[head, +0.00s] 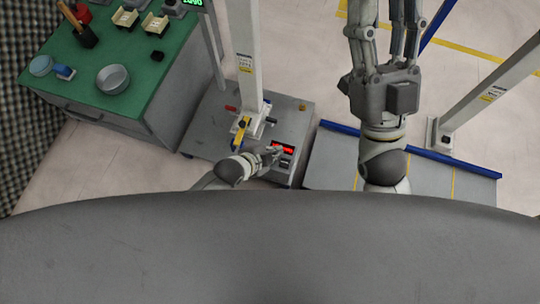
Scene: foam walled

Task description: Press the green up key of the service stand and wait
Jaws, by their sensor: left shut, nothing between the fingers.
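The service stand (210,127) is a grey box with a white column on top. Near its front right corner is a panel with a lit red display (284,149) and small dark keys (286,163) below it. I cannot make out a green key; my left gripper may hide part of the panel. My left gripper (277,153) is shut and empty, its tip over or beside the display's left end; I cannot tell whether it touches. My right gripper (384,22) is open and empty, far right of the stand, its fingertips near the top edge.
A green-topped bench (130,55) with a round metal bowl (113,79) stands left of the stand. A grey platform with blue edges (330,165) and a slanted white post (490,90) are on the right. Dark foam wall (35,140) lies far left.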

